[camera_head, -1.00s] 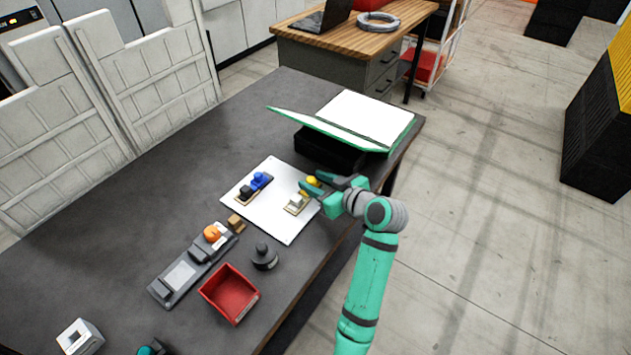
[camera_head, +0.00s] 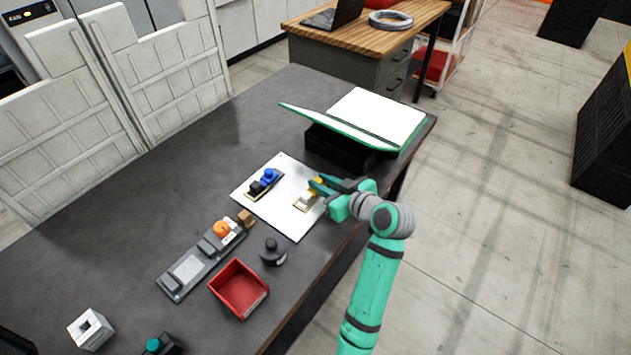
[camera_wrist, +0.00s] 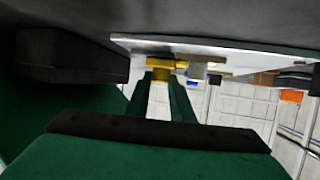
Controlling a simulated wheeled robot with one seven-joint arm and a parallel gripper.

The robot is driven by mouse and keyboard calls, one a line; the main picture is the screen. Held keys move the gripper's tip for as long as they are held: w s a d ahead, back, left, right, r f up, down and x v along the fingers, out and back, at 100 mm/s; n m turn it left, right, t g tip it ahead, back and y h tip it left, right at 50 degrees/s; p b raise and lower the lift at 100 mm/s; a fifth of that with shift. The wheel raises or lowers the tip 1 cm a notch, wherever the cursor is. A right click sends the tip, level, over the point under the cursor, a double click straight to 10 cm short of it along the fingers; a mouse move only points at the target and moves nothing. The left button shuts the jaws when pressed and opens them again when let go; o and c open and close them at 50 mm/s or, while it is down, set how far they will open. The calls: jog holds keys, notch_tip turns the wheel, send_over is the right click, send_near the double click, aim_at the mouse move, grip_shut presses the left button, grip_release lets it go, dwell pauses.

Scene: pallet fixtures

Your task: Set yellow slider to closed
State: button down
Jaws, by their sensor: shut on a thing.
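The yellow slider (camera_head: 317,185) is on a small fixture at the right part of a white board (camera_head: 277,209) lying on the dark table. My gripper (camera_head: 322,187) reaches in from the right, its fingers around the slider's yellow knob. In the wrist view the yellow slider (camera_wrist: 160,67) shows between the tips of my two green fingers (camera_wrist: 161,85), which are shut on it. A pale block (camera_head: 304,201) sits on the same fixture, next to the yellow part. My fingers hide part of the slider in the head view.
A blue slider (camera_head: 268,176) stands on the board's left part. Behind is a green-edged open binder-like panel (camera_head: 350,130) on a black block (camera_head: 335,150). A red bin (camera_head: 239,288), a black knob (camera_head: 272,252) and a grey fixture with an orange knob (camera_head: 222,229) lie nearer.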

jog(key=shift+s+a+f, duration=0.1)
jog(key=shift+s+a, duration=0.05)
jog(key=c, duration=1.5)
grip_release()
jog(key=shift+s+a, duration=0.1)
jog(key=shift+c, duration=0.2)
jog(key=v, duration=1.1)
jog(key=shift+w, duration=0.2)
